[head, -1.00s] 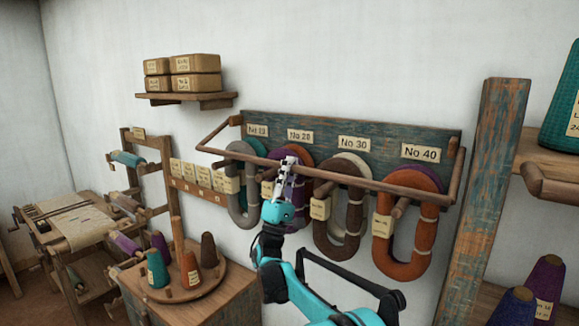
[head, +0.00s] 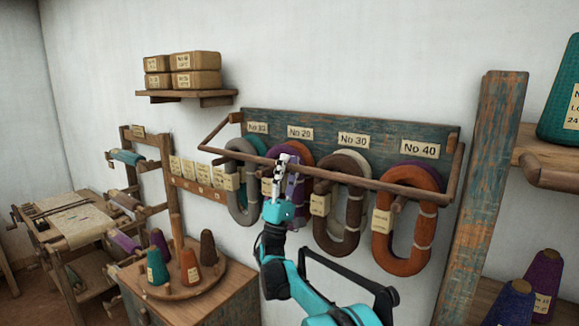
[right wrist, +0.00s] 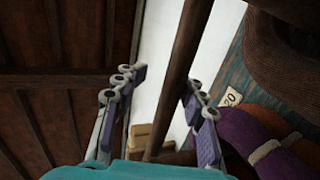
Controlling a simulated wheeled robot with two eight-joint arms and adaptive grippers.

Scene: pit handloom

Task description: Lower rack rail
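The rack rail (head: 345,180) is a long brown wooden bar held out in front of the blue-green rack board (head: 378,128) by an arm at each end. It slopes down to the right in the head view. My right gripper (head: 282,168) is at the rail's left half. In the right wrist view the rail (right wrist: 178,75) runs between the two separated fingers (right wrist: 165,95), nearer the right one. The gripper looks open around it; I cannot tell whether a finger touches it. My left gripper is not in view.
Yarn hanks hang behind the rail: grey (head: 236,200), brown (head: 322,225) and orange (head: 380,240), with others partly hidden. A shelf with boxes (head: 187,97) is above left. Cones stand on a round tray (head: 172,293) below left. A wooden post (head: 487,190) stands right.

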